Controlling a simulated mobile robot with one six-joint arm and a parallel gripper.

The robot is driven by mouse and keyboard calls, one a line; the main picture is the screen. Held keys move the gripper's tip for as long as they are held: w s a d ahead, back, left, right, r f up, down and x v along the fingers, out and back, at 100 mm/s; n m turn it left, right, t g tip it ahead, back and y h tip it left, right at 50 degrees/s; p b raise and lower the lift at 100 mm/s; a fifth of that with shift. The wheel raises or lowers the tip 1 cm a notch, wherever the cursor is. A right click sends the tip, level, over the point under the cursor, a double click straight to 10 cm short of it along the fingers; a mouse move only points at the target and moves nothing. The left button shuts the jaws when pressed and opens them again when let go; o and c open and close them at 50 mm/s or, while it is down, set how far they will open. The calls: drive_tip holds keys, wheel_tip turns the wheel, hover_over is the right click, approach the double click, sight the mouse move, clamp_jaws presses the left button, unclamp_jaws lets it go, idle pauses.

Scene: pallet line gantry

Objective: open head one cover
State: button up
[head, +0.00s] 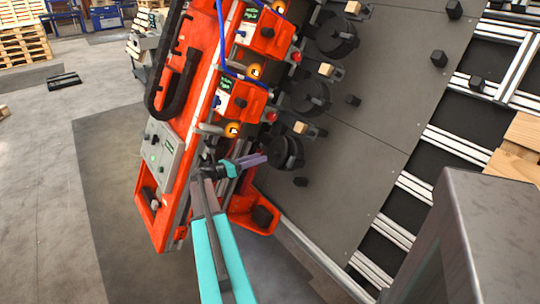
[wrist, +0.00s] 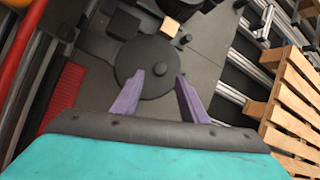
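An orange gantry machine (head: 160,215) carries several orange heads, each with a small label too small to read. I cannot tell which is head one or which part is its cover. Black round discs sit beside the heads; the lowest disc (head: 287,152) is closest to my gripper (head: 258,161). My gripper has purple fingers, and in the wrist view (wrist: 160,85) they are spread apart with nothing between them. A large black disc (wrist: 142,70) lies beyond the fingertips in that view. Whether the fingers touch it cannot be told.
Small wooden blocks (head: 301,128) stick out beside the discs. A grey panel (head: 385,90) with black knobs lies behind. A wooden pallet (wrist: 295,105) is at the right in the wrist view. Grey floor (head: 45,180) at the left is largely clear.

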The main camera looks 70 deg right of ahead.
drive_tip(key=x, duration=0.7)
clamp_jaws()
